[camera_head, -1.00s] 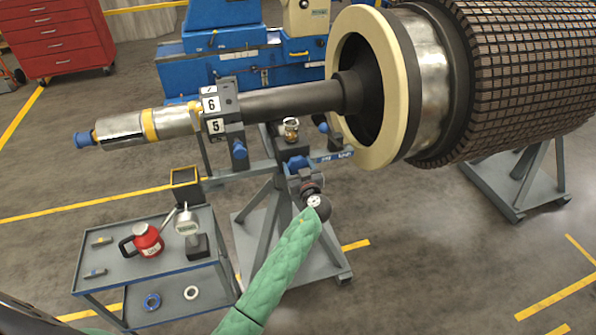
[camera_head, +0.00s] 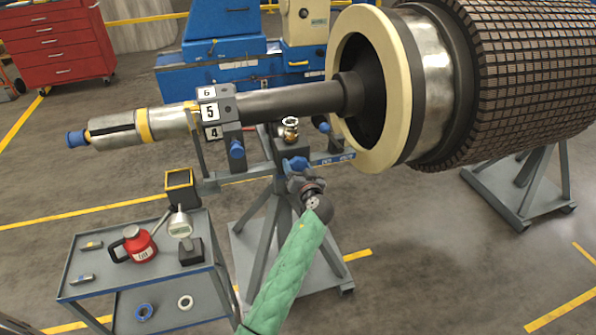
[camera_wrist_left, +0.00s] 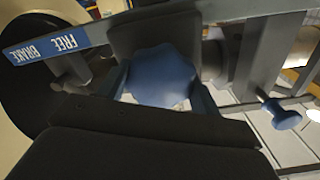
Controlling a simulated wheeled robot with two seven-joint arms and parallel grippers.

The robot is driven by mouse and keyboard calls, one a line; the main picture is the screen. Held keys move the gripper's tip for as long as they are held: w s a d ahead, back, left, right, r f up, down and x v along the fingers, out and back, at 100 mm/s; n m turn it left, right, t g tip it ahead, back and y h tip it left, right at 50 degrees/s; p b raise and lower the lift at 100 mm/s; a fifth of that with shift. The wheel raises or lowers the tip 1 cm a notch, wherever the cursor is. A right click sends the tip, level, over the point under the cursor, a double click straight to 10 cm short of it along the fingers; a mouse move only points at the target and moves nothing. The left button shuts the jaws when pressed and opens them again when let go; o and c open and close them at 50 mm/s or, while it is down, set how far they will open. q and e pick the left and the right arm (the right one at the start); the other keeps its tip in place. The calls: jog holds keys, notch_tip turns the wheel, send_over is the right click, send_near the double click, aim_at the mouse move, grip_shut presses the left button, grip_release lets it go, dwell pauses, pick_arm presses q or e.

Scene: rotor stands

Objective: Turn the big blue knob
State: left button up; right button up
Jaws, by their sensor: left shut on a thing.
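The big blue knob (camera_head: 296,163) sits on the rotor stand, below the shaft and beside a blue label strip (camera_head: 340,158). In the left wrist view the lobed knob (camera_wrist_left: 163,78) fills the space between my fingers. My left gripper (camera_head: 299,176) is shut on it, reaching up from below; the green-sleeved arm hides part of the stand. In the wrist view the gripper (camera_wrist_left: 160,92) has a finger on each side of the knob. The label (camera_wrist_left: 50,48) reads FREE and BRAKE. My right gripper is not in view.
The rotor shaft (camera_head: 290,100) carries a number block (camera_head: 212,112) showing 6, 5 and 4. A smaller blue knob (camera_head: 237,150) is left of the big one. A cart (camera_head: 75,260) with a red can (camera_head: 140,244) and gauge stands at lower left.

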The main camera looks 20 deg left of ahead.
pick_arm(q)
jog(key=shift+m, duration=1.5)
jog(key=shift+d+m, duration=0.1)
jog(key=shift+m, duration=1.3)
jog(key=m, duration=0.3)
jog(key=shift+p, duration=0.3)
jog(key=shift+m+p, duration=0.3)
jog(key=shift+m, duration=0.9)
jog(key=shift+f, duration=0.1)
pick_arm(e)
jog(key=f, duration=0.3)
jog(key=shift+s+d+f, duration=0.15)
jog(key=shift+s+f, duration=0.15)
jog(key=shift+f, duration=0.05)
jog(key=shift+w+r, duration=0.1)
pick_arm(q)
jog(key=o, duration=1)
jog(key=shift+w, duration=0.1)
